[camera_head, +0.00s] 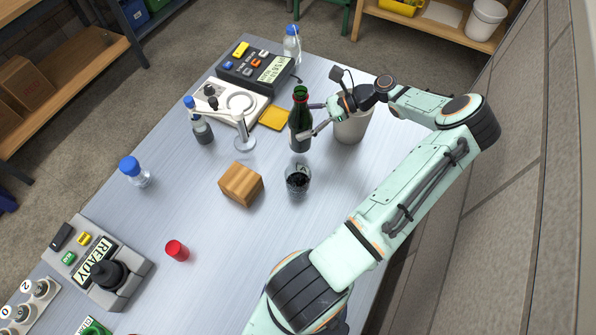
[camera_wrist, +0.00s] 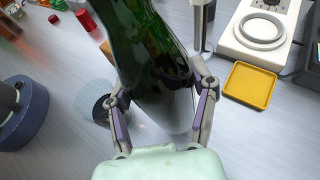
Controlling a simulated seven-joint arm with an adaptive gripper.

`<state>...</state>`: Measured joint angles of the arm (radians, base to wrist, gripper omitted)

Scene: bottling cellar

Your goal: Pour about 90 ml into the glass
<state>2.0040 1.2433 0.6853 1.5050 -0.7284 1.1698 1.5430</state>
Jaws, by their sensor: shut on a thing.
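A dark green bottle (camera_head: 300,133) stands about upright, left of the arm's end in the head view. My gripper (camera_head: 304,119) is shut on the bottle's body. In the wrist view the bottle (camera_wrist: 150,50) sits between the two fingers, and its neck runs out of the frame at the top. I cannot tell whether its base touches the table. A clear glass (camera_head: 298,180) with dark contents stands on the table just in front of the bottle. In the wrist view the glass (camera_wrist: 92,98) is partly hidden behind the left finger.
A wooden block (camera_head: 241,184) is left of the glass. A chrome stand (camera_head: 243,135) and a yellow tray (camera_head: 273,118) are left of the bottle. A pale bucket (camera_head: 350,126) is close on the right.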

